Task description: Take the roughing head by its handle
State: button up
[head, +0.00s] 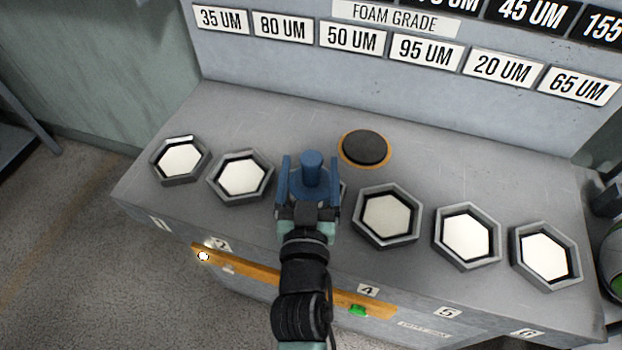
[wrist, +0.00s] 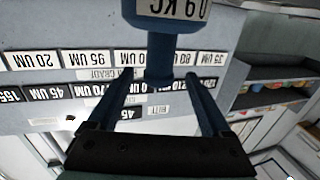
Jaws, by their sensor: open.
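The roughing head is a blue piece with an upright round handle (head: 312,163) above a blue round body (head: 300,188). It stands on the bench in the row of hexagonal holders. In the wrist view its body (wrist: 180,20) carries a white label reading 0.9 KG, and the handle (wrist: 159,52) points toward my gripper. My gripper (head: 309,182) is open, with one finger on each side of the handle. The wrist view shows a gap on both sides between the handle and the fingers (wrist: 158,82). My gripper and wrist hide what is under the head.
Hexagonal holders with white faces stand left (head: 241,176) and right (head: 388,216) of my gripper. A black disc with an orange rim (head: 365,147) lies just behind. A panel of grade labels (head: 352,38) rises at the back. An orange bar (head: 265,273) runs along the bench front.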

aim_at(312, 150)
jog(key=w, duration=0.2)
jog(key=w+p, duration=0.1)
jog(key=w, duration=0.1)
jog(key=shift+w+d+r, duration=0.15)
jog(key=shift+w+d, duration=0.05)
jog(key=shift+w, duration=0.1)
jog(key=shift+w+p, duration=0.3)
jog(key=shift+w, duration=0.2)
grip_shut()
dwell(0.7)
jog(key=shift+r, duration=0.1)
